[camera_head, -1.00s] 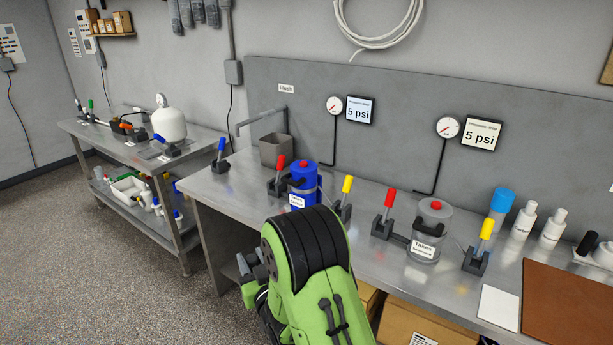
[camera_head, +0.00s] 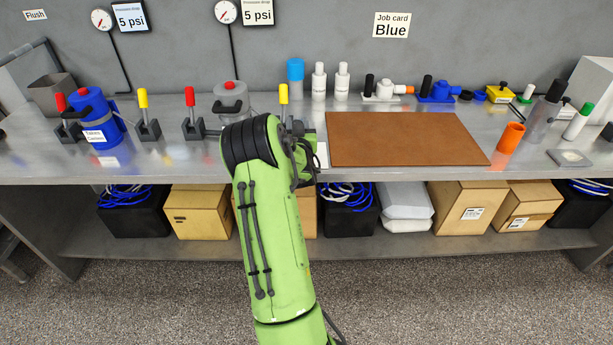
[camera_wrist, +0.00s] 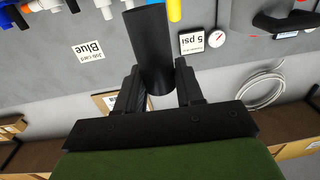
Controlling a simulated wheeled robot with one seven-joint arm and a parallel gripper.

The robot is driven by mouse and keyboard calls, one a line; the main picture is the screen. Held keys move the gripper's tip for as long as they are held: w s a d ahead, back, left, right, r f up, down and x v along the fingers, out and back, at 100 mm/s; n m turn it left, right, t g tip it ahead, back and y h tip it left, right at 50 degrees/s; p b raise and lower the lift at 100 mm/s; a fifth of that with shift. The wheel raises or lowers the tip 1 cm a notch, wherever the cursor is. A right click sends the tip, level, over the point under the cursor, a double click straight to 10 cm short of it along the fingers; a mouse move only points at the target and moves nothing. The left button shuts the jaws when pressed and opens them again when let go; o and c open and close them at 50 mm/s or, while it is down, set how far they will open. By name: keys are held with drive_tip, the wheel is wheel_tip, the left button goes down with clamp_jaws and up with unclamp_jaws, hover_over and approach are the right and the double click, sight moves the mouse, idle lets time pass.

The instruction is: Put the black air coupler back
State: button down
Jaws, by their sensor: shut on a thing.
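A black cylinder, which I take for the black air coupler (camera_wrist: 150,40), sits between the two fingers of my gripper (camera_wrist: 158,72) in the wrist view. My gripper is shut on it, and its far end reaches the top edge of that view. In the head view my green arm hides most of the gripper and the held coupler. The arm ends over the bench, just left of the brown mat (camera_head: 405,138).
The steel bench (camera_head: 380,174) carries a blue canister (camera_head: 97,118), a clear canister (camera_head: 232,104), and red and yellow levers. White bottles, valve fittings, an orange cup (camera_head: 510,138) and a grey cylinder (camera_head: 541,120) stand right and behind. The brown mat is bare.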

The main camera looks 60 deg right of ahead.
drive_tip(key=shift+m+g, duration=0.3)
drive_tip(key=shift+g, duration=0.1)
drive_tip(key=f, duration=0.3)
drive_tip(key=s+d+f+b, duration=0.1)
drive_tip(key=f, duration=0.2)
drive_tip(key=s+f+b, duration=0.1)
drive_tip(key=f, duration=0.3)
drive_tip(key=shift+s+d, duration=0.1)
drive_tip(key=shift+d, duration=0.3)
drive_tip(key=shift+f, duration=0.1)
drive_tip(key=c, duration=0.7)
unclamp_jaws()
drive_tip(key=shift+r, duration=0.2)
drive_tip(key=b+v, duration=0.1)
drive_tip(key=v, duration=1.1)
drive_tip(key=shift+a+f+b, duration=0.1)
drive_tip(key=shift+f+b, duration=0.15)
drive_tip(key=shift+b, duration=0.15)
